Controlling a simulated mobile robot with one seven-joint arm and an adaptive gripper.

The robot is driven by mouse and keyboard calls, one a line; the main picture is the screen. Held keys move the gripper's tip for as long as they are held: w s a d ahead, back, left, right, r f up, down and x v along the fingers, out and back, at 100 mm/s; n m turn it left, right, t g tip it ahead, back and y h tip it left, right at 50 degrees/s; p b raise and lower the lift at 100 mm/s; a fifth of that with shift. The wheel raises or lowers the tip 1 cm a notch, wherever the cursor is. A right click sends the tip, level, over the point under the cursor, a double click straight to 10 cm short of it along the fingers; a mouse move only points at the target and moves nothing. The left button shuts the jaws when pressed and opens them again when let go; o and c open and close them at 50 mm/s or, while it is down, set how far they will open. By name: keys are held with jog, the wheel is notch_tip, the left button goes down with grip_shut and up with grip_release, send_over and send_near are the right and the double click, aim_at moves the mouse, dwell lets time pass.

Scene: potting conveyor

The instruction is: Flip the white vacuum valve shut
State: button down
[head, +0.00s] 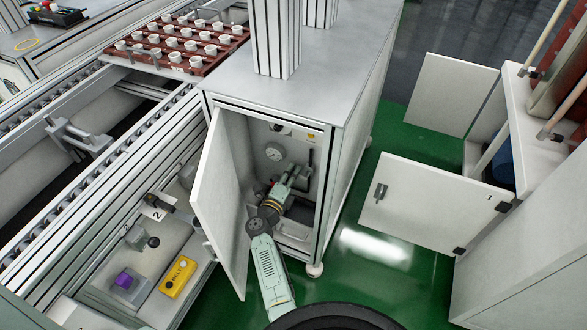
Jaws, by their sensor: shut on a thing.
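My arm reaches through the open door of a white cabinet (239,115) below the grey worktop. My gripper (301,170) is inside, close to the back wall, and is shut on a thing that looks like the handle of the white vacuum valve. The gripper covers most of the valve, so its body and exact lever angle cannot be told. A dark upright part (310,158) shows just beside the fingertips. A round pressure gauge (274,152) is on the back wall, left of the gripper.
The cabinet door (222,195) stands open, close to my arm's left. A tray-like bin (293,231) is low in the cabinet. Left are the roller conveyor (95,165) and a yellow button box (178,277). Right, another cabinet's door (415,205) hangs open over green floor.

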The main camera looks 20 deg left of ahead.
jog(key=shift+a+f+n+p, duration=0.1)
jog(key=shift+f+n+p, duration=0.3)
jog(key=shift+n, duration=0.7)
jog(key=shift+f, duration=0.15)
jog(key=c, duration=1.6)
grip_release()
jog(key=shift+s, duration=0.1)
jog(key=s, duration=0.7)
jog(key=shift+s, duration=0.2)
jog(key=shift+a, duration=0.1)
